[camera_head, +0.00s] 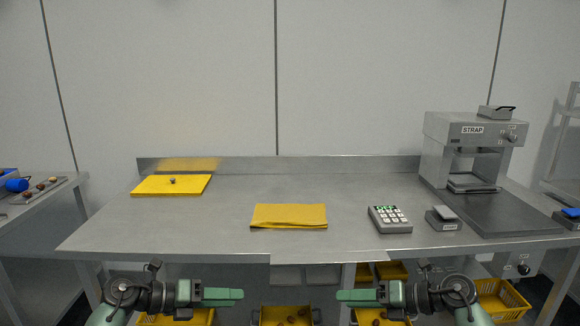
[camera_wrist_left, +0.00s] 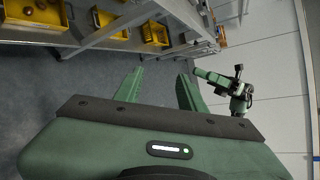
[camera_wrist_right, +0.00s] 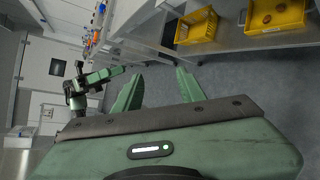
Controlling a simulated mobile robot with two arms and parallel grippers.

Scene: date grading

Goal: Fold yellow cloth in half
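The yellow cloth (camera_head: 289,217) lies on the middle of the steel table (camera_head: 225,230), near its front edge. It is a wide, narrow rectangle with a thick, layered-looking front edge, as if doubled over; I cannot tell how many layers it has. My left gripper (camera_head: 240,295) is in front of the table, below and left of the cloth. It is open and empty in the left wrist view (camera_wrist_left: 160,72). My right gripper (camera_head: 339,295) is below and right of the cloth, pointing toward the left one. It is open and empty in the right wrist view (camera_wrist_right: 160,72). Neither touches the cloth.
A yellow board (camera_head: 150,188) with a small dark object lies at the table's left. A keypad (camera_head: 389,219), a small grey device (camera_head: 442,219) and a strapping machine (camera_head: 435,150) stand on the right. The table around the cloth is clear. Yellow crates (camera_head: 505,300) sit below.

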